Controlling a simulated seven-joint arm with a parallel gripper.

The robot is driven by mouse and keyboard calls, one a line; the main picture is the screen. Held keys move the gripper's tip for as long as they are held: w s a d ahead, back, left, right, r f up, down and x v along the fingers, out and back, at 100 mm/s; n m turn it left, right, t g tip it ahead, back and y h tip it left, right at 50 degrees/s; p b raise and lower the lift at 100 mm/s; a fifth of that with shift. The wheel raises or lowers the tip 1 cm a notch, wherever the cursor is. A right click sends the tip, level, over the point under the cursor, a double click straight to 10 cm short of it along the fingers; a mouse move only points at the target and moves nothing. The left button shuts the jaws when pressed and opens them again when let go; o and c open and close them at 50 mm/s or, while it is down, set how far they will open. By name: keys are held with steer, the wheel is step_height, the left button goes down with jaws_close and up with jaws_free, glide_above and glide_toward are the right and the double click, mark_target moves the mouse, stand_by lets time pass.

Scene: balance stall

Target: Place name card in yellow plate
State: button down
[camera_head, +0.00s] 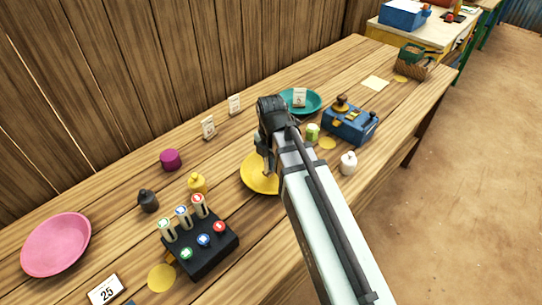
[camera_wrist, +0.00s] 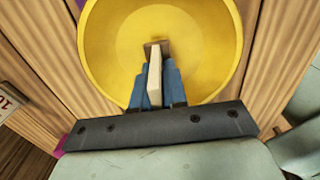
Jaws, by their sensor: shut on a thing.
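The yellow plate (camera_head: 258,178) lies on the wooden table in the middle of the head view, partly hidden by my arm. It fills the upper middle of the wrist view (camera_wrist: 215,50). My gripper (camera_head: 266,160) points down over this plate. In the wrist view, my gripper's blue fingers (camera_wrist: 155,88) are shut on a pale, thin name card (camera_wrist: 154,76), seen nearly edge-on over the plate's middle. I cannot tell whether the card touches the plate. In the head view the held card is mostly hidden by the gripper.
A teal plate (camera_head: 314,106) with a card (camera_head: 299,97) stands behind my gripper. Two other cards (camera_head: 208,127) (camera_head: 234,104) stand near the wall. A blue box (camera_head: 351,126) is right.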

steer(key=shift+f, duration=0.45)
steer(key=c, duration=1.1)
jaws_free()
steer(key=shift+r, duration=3.5)
